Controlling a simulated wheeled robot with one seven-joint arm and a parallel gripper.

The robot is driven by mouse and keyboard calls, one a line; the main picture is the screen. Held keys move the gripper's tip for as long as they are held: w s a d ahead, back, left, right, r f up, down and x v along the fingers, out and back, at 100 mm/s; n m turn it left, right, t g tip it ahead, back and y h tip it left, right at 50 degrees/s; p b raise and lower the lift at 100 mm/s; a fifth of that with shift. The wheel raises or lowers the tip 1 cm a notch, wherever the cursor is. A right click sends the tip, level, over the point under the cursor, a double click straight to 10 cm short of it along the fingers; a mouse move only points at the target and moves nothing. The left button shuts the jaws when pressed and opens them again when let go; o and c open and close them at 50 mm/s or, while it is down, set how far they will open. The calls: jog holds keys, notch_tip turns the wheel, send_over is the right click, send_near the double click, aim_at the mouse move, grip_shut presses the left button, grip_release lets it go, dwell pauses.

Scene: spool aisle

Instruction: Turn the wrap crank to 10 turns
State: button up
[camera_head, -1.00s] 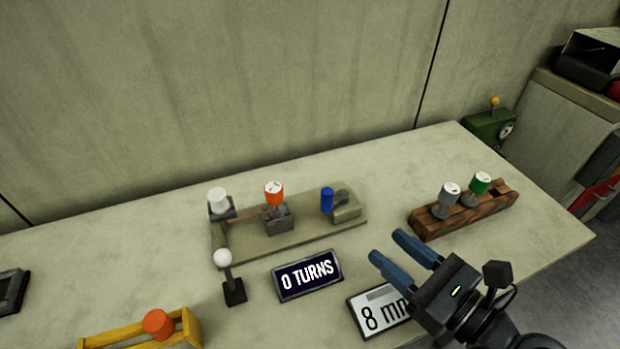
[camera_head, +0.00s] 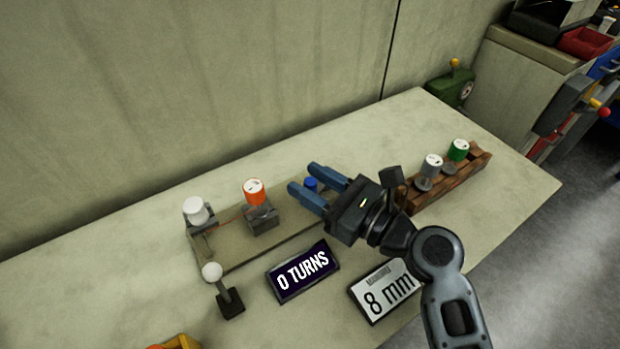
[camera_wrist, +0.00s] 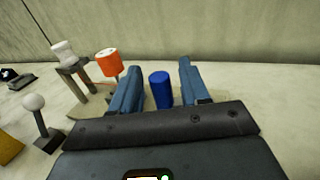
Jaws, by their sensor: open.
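The wrap crank's blue handle (camera_head: 311,184) stands at the right end of a tan fixture board (camera_head: 222,259); the rest of the crank is hidden behind my gripper. My gripper (camera_head: 302,178) is open, its two blue fingers on either side of the handle. In the wrist view the blue handle (camera_wrist: 160,90) shows upright between the spread fingers, with gaps on both sides. The dark turn display (camera_head: 303,271) in front of the board reads "0 TURNS".
On the board are an orange spool (camera_head: 254,191) and a white spool (camera_head: 196,210). A white-knobbed lever (camera_head: 212,271) and an "8 mm" sign (camera_head: 388,290) stand in front.

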jog(key=shift+w+a, duration=0.15)
jog(key=shift+a, duration=0.1)
grip_shut()
dwell(0.3)
